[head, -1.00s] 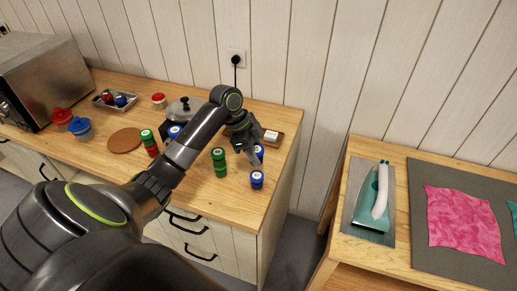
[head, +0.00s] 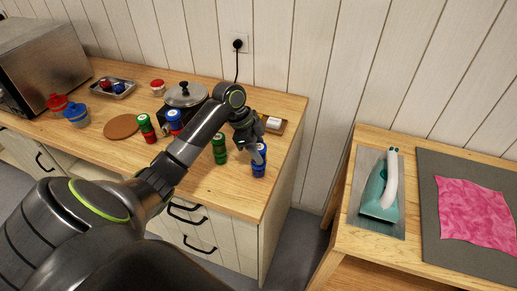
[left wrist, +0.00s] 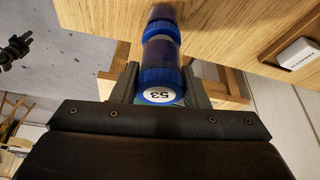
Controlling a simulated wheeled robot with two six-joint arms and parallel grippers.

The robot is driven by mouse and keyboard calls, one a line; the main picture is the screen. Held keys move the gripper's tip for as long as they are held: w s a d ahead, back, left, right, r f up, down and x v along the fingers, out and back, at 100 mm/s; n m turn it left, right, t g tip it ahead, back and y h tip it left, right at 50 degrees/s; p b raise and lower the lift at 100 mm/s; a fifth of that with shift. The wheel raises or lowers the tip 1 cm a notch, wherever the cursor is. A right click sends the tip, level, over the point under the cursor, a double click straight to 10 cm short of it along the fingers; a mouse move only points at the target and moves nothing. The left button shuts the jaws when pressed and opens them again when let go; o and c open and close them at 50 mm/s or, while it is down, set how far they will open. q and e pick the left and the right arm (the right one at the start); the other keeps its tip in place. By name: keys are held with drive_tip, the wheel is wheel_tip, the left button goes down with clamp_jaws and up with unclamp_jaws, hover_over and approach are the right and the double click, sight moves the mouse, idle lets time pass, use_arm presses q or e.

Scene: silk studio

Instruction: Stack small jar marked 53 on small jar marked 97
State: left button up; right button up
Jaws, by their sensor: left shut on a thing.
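The small jar marked 53 (left wrist: 161,75) is blue-capped, and its number shows on the lid in the left wrist view. My left gripper (head: 257,157) is shut on it, with one finger on each side. In the head view jar 53 (head: 262,148) is directly above another blue jar (head: 259,171) near the counter's right front edge. That lower jar, likely the one marked 97, also shows just beyond jar 53 in the left wrist view (left wrist: 161,13); its number is hidden. The two look lined up and upright, with no clear gap.
A green jar stack (head: 219,148) stands close left of my gripper. A red-and-green stack (head: 147,128) and a blue-and-red stack (head: 174,122) are further left. A steel pot (head: 185,94) and a wooden tray with a white box (head: 273,123) are behind. The counter (head: 235,188) in front is bare.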

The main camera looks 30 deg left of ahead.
use_arm(q)
drive_tip(key=shift+f, duration=0.6)
drive_tip(key=o, duration=1.1)
drive_tip(key=shift+r, duration=0.15)
drive_tip(key=b+v, duration=0.3)
drive_tip(key=v, duration=1.4)
drive_tip(key=shift+s+a, duration=0.1)
